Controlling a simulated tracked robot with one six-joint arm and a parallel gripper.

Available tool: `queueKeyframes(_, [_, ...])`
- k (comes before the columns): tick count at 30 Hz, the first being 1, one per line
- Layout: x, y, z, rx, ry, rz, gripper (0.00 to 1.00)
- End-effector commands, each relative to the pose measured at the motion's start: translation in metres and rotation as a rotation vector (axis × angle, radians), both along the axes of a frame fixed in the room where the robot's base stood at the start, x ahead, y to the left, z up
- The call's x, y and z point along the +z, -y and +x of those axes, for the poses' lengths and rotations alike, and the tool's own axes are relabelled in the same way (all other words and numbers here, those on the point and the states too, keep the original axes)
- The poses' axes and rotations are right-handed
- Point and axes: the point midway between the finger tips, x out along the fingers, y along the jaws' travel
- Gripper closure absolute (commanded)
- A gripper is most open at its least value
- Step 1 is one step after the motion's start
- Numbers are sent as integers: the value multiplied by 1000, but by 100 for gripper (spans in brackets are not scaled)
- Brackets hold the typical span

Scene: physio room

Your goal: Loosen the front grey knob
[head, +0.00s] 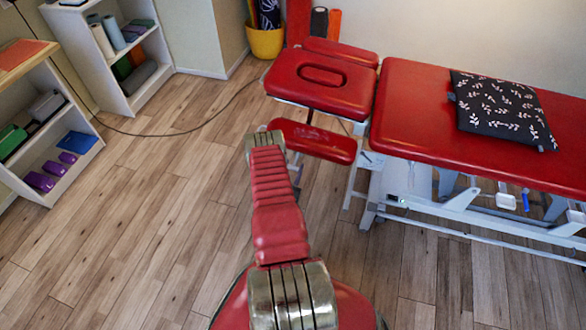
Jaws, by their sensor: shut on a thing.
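The red treatment table (415,115) stands at the right on a white metal frame. Its head section (318,82) has an oval face opening, with a red armrest pad (312,140) lower on the near side. No grey knob can be made out for certain. My red arm reaches from the bottom middle up to a metal joint just left of the near pad. My gripper and its jaws cannot be made out; they seem hidden behind my arm. What they touch does not show.
A black leaf-patterned cushion (502,108) lies on the table. White shelves (110,72) with rolls and blocks stand at the left. A yellow bucket (266,42) stands by the back wall. A dark cable (190,128) crosses the floor.

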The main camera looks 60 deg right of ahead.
Motion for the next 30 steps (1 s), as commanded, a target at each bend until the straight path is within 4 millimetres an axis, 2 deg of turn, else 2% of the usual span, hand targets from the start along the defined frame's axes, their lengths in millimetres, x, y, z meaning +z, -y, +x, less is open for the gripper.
queueKeyframes(14, [0, 0, 1, 2, -92, -15, 80])
queueKeyframes(20, [0, -1, 2, 2, -217, -34, 80])
queueKeyframes(30, [-1, -1, 3, 3, -521, -82, 80])
